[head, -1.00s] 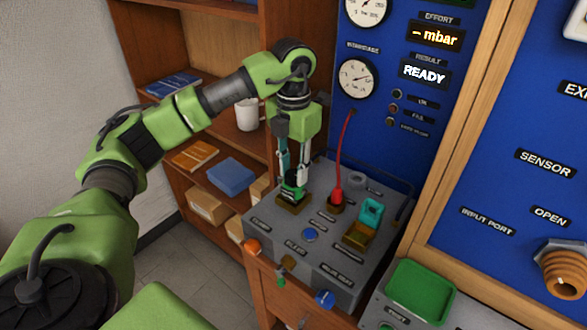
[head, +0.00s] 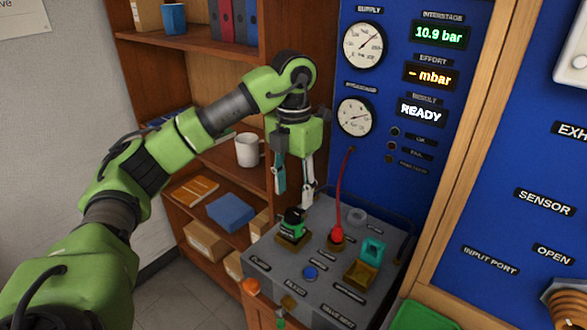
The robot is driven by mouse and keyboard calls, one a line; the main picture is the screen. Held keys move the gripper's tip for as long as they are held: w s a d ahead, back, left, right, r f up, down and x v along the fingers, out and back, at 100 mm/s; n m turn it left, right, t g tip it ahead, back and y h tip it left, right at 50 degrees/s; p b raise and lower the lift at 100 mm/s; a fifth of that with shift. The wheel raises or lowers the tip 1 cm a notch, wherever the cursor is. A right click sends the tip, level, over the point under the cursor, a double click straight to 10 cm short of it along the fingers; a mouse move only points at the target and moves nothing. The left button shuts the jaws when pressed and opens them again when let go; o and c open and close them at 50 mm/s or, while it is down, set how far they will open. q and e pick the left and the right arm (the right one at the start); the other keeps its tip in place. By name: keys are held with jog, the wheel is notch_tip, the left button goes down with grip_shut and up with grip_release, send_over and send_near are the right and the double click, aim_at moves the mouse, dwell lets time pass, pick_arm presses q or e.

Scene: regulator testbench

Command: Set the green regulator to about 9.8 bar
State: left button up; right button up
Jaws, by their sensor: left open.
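The green regulator (head: 293,222) stands upright in a brass base on the back left of the grey bench box (head: 315,270). My left gripper (head: 293,200) points down just above it, with its two fingers apart and nothing visibly held between them. The fingertips look clear of the knob or nearly so. The interstage display (head: 439,34) reads 10.9 bar in green. The interstage gauge (head: 355,117) is below the supply gauge (head: 364,46). My right gripper is not in view.
A red plug with a cable (head: 337,233) stands right of the regulator. A teal part (head: 372,250) sits in a brass fixture farther right. Shelves with a white mug (head: 248,150) stand behind left.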

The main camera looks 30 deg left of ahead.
aim_at(293, 212)
pick_arm(q)
notch_tip(293, 212, up, 7)
dwell(0.3)
jog(key=shift+f, duration=0.1)
dwell(0.5)
